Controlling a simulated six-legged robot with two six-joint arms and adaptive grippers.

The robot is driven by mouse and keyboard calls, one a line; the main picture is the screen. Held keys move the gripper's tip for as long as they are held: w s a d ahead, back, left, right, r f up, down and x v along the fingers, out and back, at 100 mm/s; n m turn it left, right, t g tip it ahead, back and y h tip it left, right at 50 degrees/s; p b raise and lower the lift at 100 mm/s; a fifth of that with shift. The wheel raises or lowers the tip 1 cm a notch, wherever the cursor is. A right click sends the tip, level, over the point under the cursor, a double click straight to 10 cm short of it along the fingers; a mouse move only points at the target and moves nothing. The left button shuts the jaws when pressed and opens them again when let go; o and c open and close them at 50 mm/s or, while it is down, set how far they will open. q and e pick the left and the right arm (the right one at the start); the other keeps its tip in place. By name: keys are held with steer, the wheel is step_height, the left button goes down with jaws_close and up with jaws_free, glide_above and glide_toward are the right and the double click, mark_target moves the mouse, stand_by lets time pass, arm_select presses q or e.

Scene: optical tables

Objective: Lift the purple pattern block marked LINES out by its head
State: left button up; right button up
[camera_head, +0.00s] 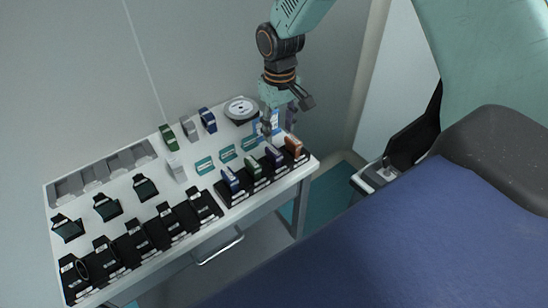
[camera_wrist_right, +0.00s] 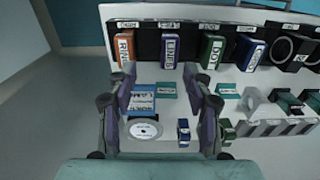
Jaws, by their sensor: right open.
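The purple block (camera_wrist_right: 170,48) stands in a black holder in the right wrist view, between the orange block (camera_wrist_right: 126,47) and the green block (camera_wrist_right: 212,50). Its white label is small and hard to read. In the head view the purple block (camera_head: 274,156) is in the row at the table's right end. My right gripper (camera_head: 287,112) is above the back right part of the table, apart from the block. In the wrist view the right gripper (camera_wrist_right: 160,74) is open and empty, its fingers either side of the block's line. My left gripper is not in view.
A blue block (camera_wrist_right: 250,53) stands beyond the green one. A white disc (camera_wrist_right: 145,129) and a blue-and-white box (camera_wrist_right: 141,98) lie below the open fingers. Black holders (camera_head: 137,239) line the table's front left. A grey tray (camera_head: 100,172) is at the back left.

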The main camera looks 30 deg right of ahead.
mark_target(273, 150)
steer(key=f, duration=0.1)
steer(key=a+f, duration=0.1)
steer(key=f, duration=0.3)
steer(key=shift+w+a+f, duration=0.1)
steer(key=shift+a+f, duration=0.15)
steer(key=shift+a, duration=0.15)
steer(key=shift+d+f, duration=0.25)
steer(key=shift+d, duration=0.1)
steer(key=shift+s+a+r, duration=0.1)
steer(key=shift+s+a, duration=0.05)
steer(key=shift+s, duration=0.05)
steer(key=shift+c, duration=0.2)
steer(key=shift+w+a, duration=0.15)
steer(key=shift+a, duration=0.1)
steer(key=shift+c, duration=1.4)
steer(key=shift+d, duration=0.3)
steer(key=c, duration=0.6)
jaws_close()
steer(key=shift+a, duration=0.25)
